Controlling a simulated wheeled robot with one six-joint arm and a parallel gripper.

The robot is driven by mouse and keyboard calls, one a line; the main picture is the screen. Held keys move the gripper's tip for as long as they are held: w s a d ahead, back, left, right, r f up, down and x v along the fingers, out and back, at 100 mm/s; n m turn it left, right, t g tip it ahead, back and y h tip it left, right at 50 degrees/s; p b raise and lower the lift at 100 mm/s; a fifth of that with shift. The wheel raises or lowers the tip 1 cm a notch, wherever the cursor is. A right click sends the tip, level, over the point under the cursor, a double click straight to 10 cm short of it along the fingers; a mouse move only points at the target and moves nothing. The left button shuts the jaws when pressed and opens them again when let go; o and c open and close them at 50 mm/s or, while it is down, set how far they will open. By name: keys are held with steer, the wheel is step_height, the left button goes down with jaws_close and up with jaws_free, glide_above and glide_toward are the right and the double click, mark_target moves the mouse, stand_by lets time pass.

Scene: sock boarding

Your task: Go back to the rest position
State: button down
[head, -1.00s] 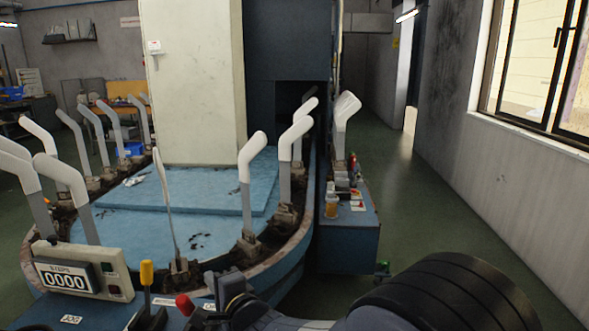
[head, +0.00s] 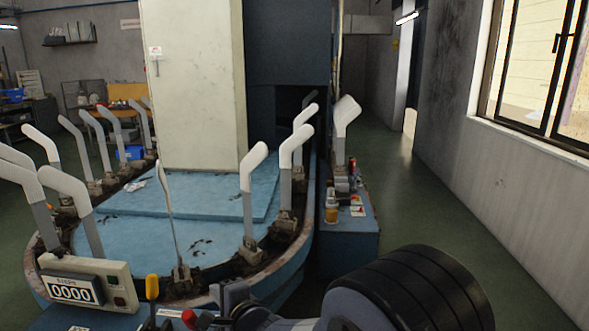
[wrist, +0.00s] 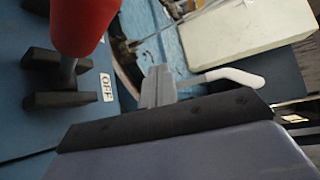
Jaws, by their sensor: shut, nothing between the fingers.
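My gripper (head: 233,297) is at the bottom middle of the head view, to the right of the red knob (head: 190,319). It is shut and empty. In the wrist view its closed grey fingers (wrist: 157,86) stick out past a dark edge of my wrist. A red-knobbed lever (wrist: 84,22) stands close by at the upper left, apart from the fingers. An "OFF" label (wrist: 107,88) is beside the lever. My arm fills the lower right of the head view.
The blue machine carries several upright white sock forms (head: 254,166) around its rim. A counter panel reading 0000 (head: 118,285) and a yellow handle (head: 152,288) stand at the front left. A blue side cabinet (head: 348,254) holds small items. Floor (head: 400,205) along the right wall is clear.

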steer(key=shift+s+f+b, duration=0.1)
steer(key=shift+s+b, duration=0.2)
steer(key=shift+b, duration=0.7)
